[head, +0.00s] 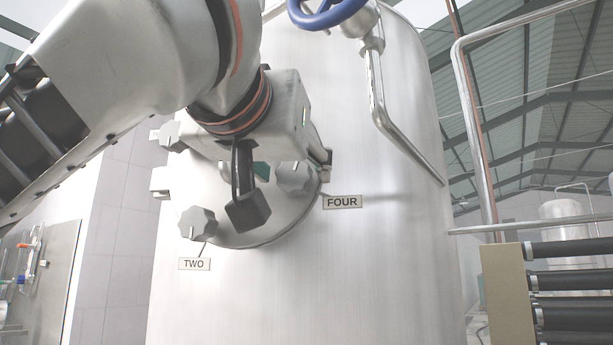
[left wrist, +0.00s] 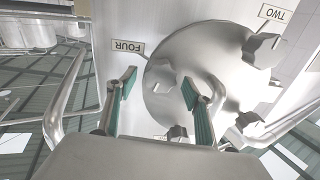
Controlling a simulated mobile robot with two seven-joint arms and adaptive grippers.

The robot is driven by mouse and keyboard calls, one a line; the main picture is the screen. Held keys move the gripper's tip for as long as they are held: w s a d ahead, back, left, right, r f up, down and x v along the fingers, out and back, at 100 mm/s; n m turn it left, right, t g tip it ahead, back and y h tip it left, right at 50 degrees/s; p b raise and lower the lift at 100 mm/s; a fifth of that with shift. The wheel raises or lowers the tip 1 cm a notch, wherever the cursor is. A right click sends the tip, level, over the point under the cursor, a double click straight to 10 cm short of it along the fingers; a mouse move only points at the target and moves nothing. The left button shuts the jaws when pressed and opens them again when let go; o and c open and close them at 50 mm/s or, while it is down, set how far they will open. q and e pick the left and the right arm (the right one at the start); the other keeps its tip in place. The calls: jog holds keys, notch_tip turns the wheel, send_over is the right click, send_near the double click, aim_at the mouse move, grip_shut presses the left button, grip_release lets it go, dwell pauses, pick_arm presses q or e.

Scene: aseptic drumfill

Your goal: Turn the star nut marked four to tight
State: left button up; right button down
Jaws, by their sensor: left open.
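The star nut marked four (head: 294,178) is a grey lobed knob on the rim of the round steel hatch (head: 262,236), beside the FOUR label (head: 342,202). My left gripper (head: 288,168) is in front of the hatch at this nut, partly hidden by its own wrist. In the left wrist view its two green-padded fingers (left wrist: 158,92) are apart, near the FOUR label (left wrist: 127,47). The nut shows faintly between them against the hatch; I cannot tell whether they touch it. My right gripper is not in view.
Another star nut (head: 198,223) sits by the TWO label (head: 194,264). A further knob (head: 172,136) is at the upper left. A blue handwheel (head: 326,12) and a bent pipe (head: 378,90) are above right on the tank (head: 400,270).

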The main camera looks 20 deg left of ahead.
pick_arm(q)
jog(key=shift+w+a, duration=0.1)
jog(key=shift+w, duration=0.8)
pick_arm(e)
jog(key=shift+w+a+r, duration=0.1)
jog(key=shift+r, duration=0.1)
pick_arm(q)
jog(key=c, duration=1.1)
